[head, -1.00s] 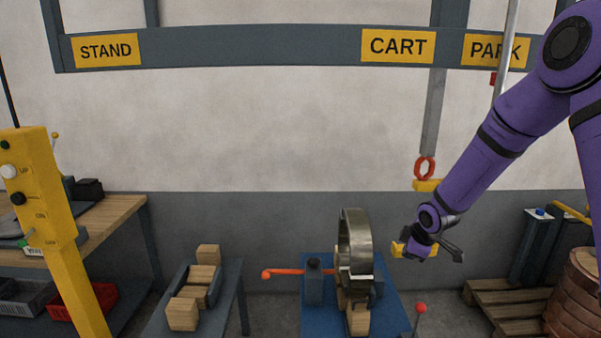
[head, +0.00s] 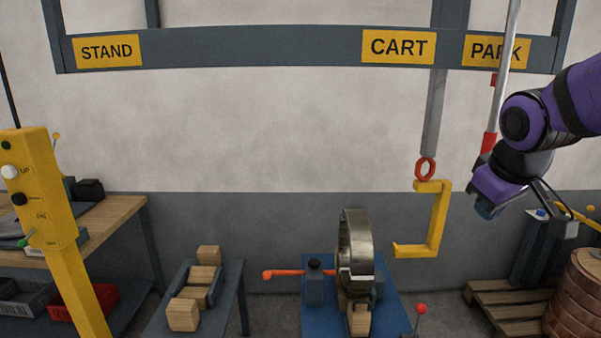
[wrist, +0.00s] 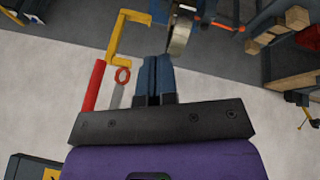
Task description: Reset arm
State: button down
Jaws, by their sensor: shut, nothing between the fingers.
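My purple arm reaches in from the right edge of the head view, and my gripper (head: 488,210) hangs there in the air, right of the yellow hook. In the wrist view my gripper (wrist: 154,75) shows its two dark blue fingers close together, with nothing between them. The yellow C-shaped hook (head: 437,222) hangs from a red ring (head: 425,168) under a grey strap, empty and apart from my gripper. The hook also shows in the wrist view (wrist: 117,38), left of the fingers.
A metal coil ring (head: 356,250) stands on a blue cart (head: 395,300). A grey pole with a red grip (head: 489,145) hangs just behind my wrist. A yellow control post (head: 45,200) stands left.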

jog(key=s+a+r+m+y, duration=0.1)
jog(key=s+r+m, duration=0.2)
jog(key=s, duration=1.2)
jog(key=shift+s+m, duration=0.15)
jog(key=shift+m, duration=0.45)
jog(key=shift+a, duration=0.1)
